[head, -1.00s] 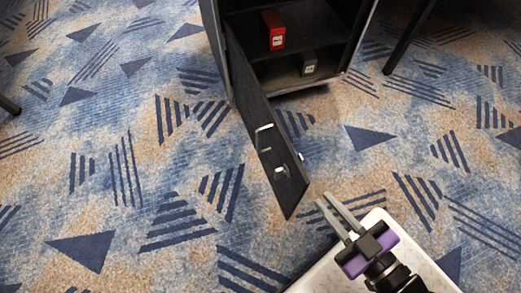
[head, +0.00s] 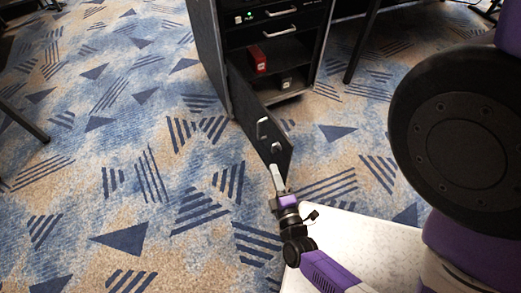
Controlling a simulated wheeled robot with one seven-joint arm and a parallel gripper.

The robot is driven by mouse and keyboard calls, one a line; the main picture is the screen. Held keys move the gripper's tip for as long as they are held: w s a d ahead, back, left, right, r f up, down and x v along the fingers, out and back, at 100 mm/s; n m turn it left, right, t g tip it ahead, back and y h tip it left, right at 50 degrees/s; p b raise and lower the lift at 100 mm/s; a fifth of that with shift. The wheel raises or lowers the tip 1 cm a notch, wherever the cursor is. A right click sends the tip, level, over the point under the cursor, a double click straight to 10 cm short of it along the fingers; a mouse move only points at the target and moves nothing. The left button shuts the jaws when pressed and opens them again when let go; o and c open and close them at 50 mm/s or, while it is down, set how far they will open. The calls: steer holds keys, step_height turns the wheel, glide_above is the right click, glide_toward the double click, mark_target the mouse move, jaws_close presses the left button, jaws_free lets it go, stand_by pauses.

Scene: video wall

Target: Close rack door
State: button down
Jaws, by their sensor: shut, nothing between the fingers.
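The rack (head: 205,45) is a dark cabinet at the top middle of the head view. Its dark door (head: 246,105) hangs open, hinged at the rack's left front edge and swung out toward me. The door has a silver handle (head: 262,130) near its free end. My gripper (head: 276,168) is shut and empty, with its fingers pointing up at the door's free end. The fingertips overlap the door's lower edge in the picture; I cannot tell whether they touch it.
Inside the rack are a red box (head: 257,59), a small dark box (head: 287,83) and a unit with a green light (head: 250,17). Dark table legs stand right (head: 362,45) and left (head: 22,122) of the rack. Patterned carpet left of the door is clear.

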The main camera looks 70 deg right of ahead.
mark_target(276, 143)
steer(key=b+x, duration=0.1)
steer(key=x, duration=0.2)
steer(key=s+d+b+x, duration=0.1)
steer(key=x, duration=0.3)
steer(key=s+b+x, duration=0.1)
steer(key=x, duration=0.2)
steer(key=shift+d+f, duration=0.1)
steer(key=shift+d, duration=0.3)
steer(key=shift+s+d, duration=0.35)
steer(key=shift+d, duration=0.05)
